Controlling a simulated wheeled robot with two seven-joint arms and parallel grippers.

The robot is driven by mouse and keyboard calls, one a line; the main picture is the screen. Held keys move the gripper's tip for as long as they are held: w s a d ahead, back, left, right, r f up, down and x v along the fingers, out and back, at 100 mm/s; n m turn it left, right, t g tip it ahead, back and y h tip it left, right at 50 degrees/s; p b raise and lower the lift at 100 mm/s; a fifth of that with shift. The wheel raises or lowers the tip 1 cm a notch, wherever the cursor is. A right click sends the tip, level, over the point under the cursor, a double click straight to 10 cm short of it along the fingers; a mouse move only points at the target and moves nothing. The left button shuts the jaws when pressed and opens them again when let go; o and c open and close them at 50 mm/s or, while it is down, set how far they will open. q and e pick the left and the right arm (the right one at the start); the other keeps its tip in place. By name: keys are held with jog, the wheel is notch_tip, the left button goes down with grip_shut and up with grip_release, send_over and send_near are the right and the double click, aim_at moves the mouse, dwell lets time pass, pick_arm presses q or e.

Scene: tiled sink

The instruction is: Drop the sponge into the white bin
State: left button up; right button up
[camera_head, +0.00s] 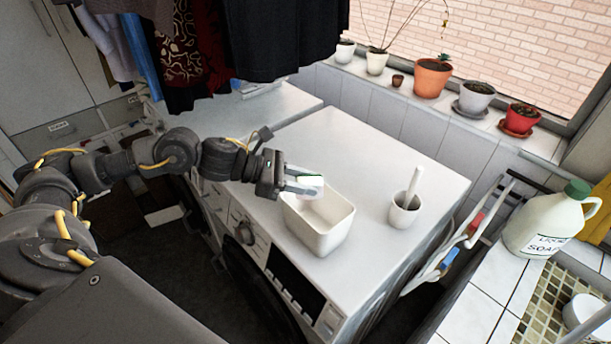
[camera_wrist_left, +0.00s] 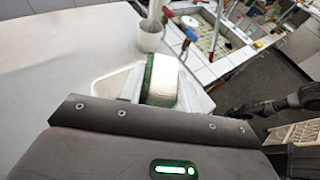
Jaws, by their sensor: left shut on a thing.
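The white bin (camera_head: 325,232) stands open on top of the washing machine. My left gripper (camera_head: 305,184) reaches in from the left and is over the bin's back-left rim. It is shut on the sponge (camera_head: 311,181), which is white with a green layer. In the left wrist view the sponge (camera_wrist_left: 162,80) sits between the finger pads, green side to the left. Part of the bin (camera_wrist_left: 115,84) shows behind and below it there. The gripper hides some of the sponge. My right gripper does not show in the head view.
A white cup with a brush (camera_head: 404,208) stands to the right of the bin. The machine top (camera_head: 385,160) is otherwise clear around them. Dark clothes (camera_head: 285,40) hang above at the back left. A soap jug (camera_head: 548,222) stands on the tiled counter at right.

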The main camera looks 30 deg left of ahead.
pick_arm(q)
jog(key=w+f, duration=0.2)
jog(key=f, duration=0.1)
jog(key=shift+f, duration=0.15)
jog(key=shift+f+b, duration=0.35)
jog(key=shift+f, duration=0.05)
jog(key=shift+s+f, duration=0.15)
jog(key=shift+s, duration=0.5)
jog(key=shift+w+f, duration=0.15)
jog(key=shift+w, duration=0.1)
jog(key=o, duration=0.5)
jog(key=shift+w, duration=0.1)
jog(key=o, duration=0.5)
jog(key=shift+o, duration=0.2)
jog(key=shift+s, duration=0.2)
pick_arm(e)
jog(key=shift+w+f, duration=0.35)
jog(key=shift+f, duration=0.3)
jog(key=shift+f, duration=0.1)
